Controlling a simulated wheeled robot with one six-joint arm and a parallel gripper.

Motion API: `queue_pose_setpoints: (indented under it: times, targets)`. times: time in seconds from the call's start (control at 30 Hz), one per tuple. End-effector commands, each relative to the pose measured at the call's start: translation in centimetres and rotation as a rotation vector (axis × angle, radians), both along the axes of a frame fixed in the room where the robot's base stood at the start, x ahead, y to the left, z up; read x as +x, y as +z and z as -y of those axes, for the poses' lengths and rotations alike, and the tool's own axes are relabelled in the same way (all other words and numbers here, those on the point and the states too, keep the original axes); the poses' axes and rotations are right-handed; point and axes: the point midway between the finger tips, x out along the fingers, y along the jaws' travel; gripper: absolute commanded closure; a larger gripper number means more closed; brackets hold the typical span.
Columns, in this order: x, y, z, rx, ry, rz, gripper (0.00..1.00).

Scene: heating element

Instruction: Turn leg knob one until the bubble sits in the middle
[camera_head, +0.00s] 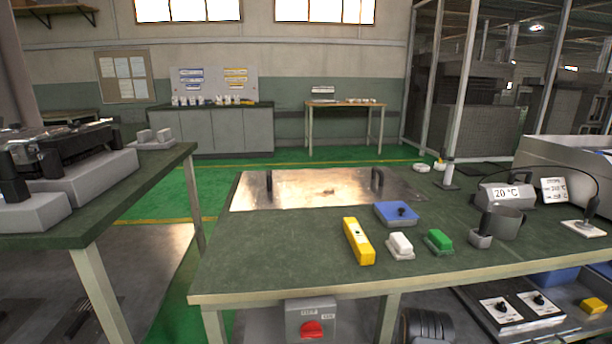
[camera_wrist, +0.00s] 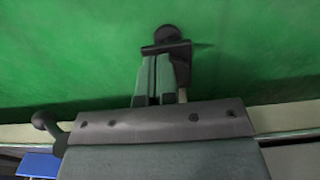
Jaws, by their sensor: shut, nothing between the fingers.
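A yellow spirit level (camera_head: 358,241) lies on the green-topped bench (camera_head: 290,245) in the head view. Its small vial shows, but the bubble is too small to place. In the wrist view my gripper (camera_wrist: 158,60) is shut with nothing between its fingers. A dark fitting with a round knob-like end (camera_wrist: 167,35) shows at the fingertips against green floor. I cannot tell whether the fingers touch it or whether it is leg knob one. My gripper does not show in the head view, and no leg knob can be made out there.
A steel plate with two upright handles (camera_head: 322,192) lies at the back of the bench. A blue block (camera_head: 397,213), a white block (camera_head: 400,245) and a green block (camera_head: 438,241) stand near the level. A red switch (camera_head: 312,329) is below the front edge.

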Motion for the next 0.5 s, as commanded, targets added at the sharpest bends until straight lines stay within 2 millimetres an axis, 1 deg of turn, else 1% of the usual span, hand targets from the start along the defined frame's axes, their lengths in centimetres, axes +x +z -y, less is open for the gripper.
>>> queue_pose_setpoints:
  times: [0.03, 0.5]
  targets:
    - [0.14, -0.97, -0.03, -0.002, -0.002, 0.01, 1.0]
    - [0.15, -1.43, -0.39, -0.003, 0.002, 0.004, 1.0]
